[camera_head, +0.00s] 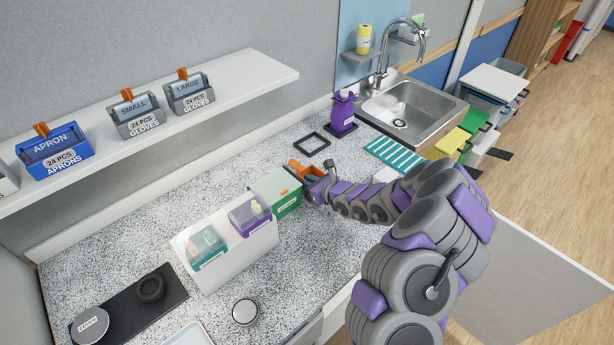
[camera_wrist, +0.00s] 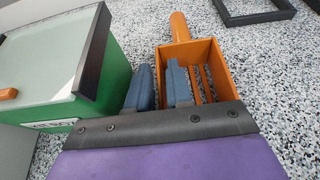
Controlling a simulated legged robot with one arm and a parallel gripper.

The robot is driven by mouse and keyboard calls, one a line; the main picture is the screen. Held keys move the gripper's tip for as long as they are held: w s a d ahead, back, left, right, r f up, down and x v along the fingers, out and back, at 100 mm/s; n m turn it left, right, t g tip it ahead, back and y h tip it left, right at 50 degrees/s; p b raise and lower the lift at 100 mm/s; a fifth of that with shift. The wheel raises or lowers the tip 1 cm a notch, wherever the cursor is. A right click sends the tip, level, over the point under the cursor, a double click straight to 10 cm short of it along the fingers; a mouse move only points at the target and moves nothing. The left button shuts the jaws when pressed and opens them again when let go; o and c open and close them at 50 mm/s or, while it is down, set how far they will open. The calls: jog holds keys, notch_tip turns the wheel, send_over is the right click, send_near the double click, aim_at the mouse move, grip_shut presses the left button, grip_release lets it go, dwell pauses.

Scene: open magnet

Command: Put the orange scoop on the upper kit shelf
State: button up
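The orange scoop (camera_head: 309,171) lies on the speckled counter just right of a green box; the wrist view shows its open tray (camera_wrist: 205,55) and rounded handle pointing away. My gripper (camera_wrist: 160,80) is low at the scoop's near left side. One blue-grey finger is outside the left wall and the other inside the tray, with a narrow gap around the wall. I cannot tell whether both fingers press on it. The white upper shelf (camera_head: 235,87) on the wall holds a blue apron kit (camera_head: 55,152) and grey small (camera_head: 135,115) and large (camera_head: 190,92) glove kits.
The green box (camera_head: 277,192) stands close left of my gripper, beside a white bin holder (camera_head: 230,255). A black square frame (camera_head: 312,143), a purple bottle (camera_head: 342,112) and a sink (camera_head: 408,107) are behind. The shelf's right end is bare.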

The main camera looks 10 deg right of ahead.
grip_shut()
notch_tip(320, 180, up, 22)
jog(key=s+p, duration=0.1)
jog(key=p, duration=0.4)
jog(key=s+d+r+m+t+h+b, duration=0.1)
jog(key=s+d+r+m+h+b, duration=0.2)
jog(key=s+d+r, duration=0.1)
jog(key=shift+s+r+t, duration=0.3)
jog(key=shift+s+r, duration=0.1)
jog(key=shift+r, duration=0.4)
dwell(0.3)
